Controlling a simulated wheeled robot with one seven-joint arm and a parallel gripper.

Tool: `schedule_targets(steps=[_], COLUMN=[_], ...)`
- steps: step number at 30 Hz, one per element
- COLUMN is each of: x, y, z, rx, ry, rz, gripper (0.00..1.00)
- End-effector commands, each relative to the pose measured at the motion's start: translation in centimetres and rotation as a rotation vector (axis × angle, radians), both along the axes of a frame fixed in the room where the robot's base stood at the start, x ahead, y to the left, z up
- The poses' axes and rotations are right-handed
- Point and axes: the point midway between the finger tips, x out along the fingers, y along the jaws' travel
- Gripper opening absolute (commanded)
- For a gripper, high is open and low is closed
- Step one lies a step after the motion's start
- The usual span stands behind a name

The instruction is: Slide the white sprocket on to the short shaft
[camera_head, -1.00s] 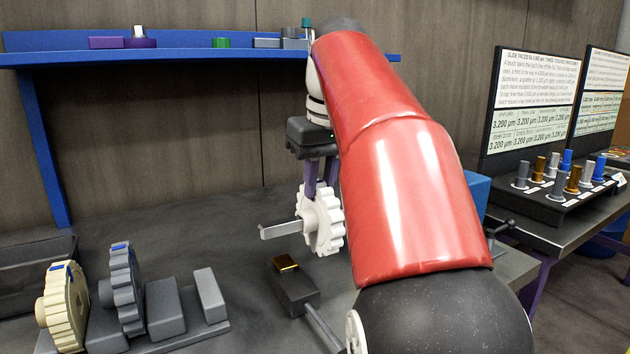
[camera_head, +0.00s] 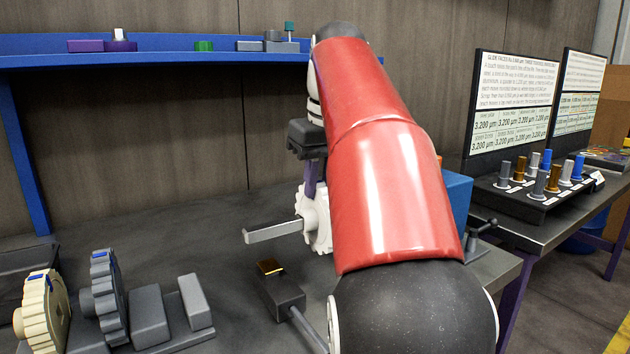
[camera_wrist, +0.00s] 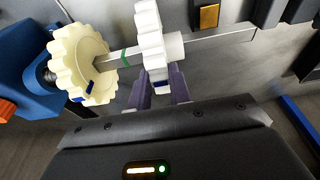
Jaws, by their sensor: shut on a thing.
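The white sprocket (camera_head: 318,222) shows partly behind my red arm; the wrist view shows its toothed rim and hub (camera_wrist: 152,42). My gripper (camera_wrist: 160,82) is shut on its rim with two purple fingers. A flat-sided grey shaft (camera_head: 272,232) appears to pass through the sprocket. In the wrist view the shaft (camera_wrist: 222,37) comes out beyond the hub, and on the other side a length with a green band (camera_wrist: 123,57) runs to a cream sprocket (camera_wrist: 70,62) by a blue block (camera_wrist: 25,65). The white sprocket stands apart from the cream one.
A dark block with a gold top (camera_head: 270,267) stands below the shaft. A cream gear (camera_head: 42,312) and a grey gear (camera_head: 105,297) stand in a rack at the lower left. A blue shelf (camera_head: 150,58) runs along the back wall. The bench behind the shaft is clear.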

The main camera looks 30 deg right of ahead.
Motion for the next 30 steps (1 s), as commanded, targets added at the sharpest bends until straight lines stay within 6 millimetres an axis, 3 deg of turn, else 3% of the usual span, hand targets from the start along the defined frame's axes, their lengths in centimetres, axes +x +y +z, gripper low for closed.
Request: schedule_targets(steps=[30], x=[0.0], y=[-3.1], z=[0.1], rx=[0.0], ry=[-0.001], rz=[0.0], gripper=[0.0])
